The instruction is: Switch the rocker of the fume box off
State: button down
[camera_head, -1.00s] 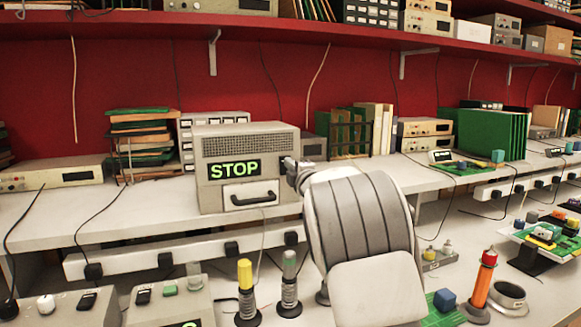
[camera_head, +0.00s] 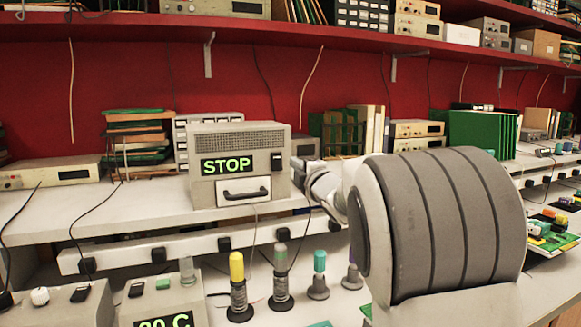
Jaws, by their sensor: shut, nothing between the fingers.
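The fume box (camera_head: 236,140) is a grey case with a vent grille on top. It stands on the raised bench shelf, left of centre. Its green-lettered display (camera_head: 226,166) reads STOP, and a dark handle sits on a white panel below. The black rocker (camera_head: 276,162) is on the right of its front face, in clear view; its tilt is too small to tell. My gripper (camera_head: 299,170) is shut and empty, just right of the box and apart from the rocker. My arm hides much of the gripper.
Grey control boxes (camera_head: 165,305) and several bottle-like stands, one yellow-topped (camera_head: 237,270), stand on the lower bench in front. A white socket rail (camera_head: 190,248) runs below the shelf edge. Green folders (camera_head: 480,135) stand at the right.

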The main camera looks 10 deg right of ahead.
jog(key=shift+v, duration=0.9)
jog(key=shift+r, duration=0.15)
jog(key=s+d+f+m+g+h+p, duration=0.1)
jog(key=s+d+m+g+h, duration=0.35)
jog(key=s+m, duration=0.65)
jog(key=s+a+f+m+g, duration=0.2)
jog(key=s+f+m, duration=0.1)
jog(key=s, duration=0.7)
jog(key=s+a+f+m+g+p, duration=0.1)
jog(key=s+a+f+m+g, duration=0.1)
jog(key=s+f, duration=0.4)
jog(key=s+a+f+m+g+p, duration=0.1)
jog(key=s+f+m+g, duration=0.3)
jog(key=s, duration=1.1)
jog(key=shift+s+a+f+y, duration=0.2)
jog(key=shift+a+f+y, duration=0.25)
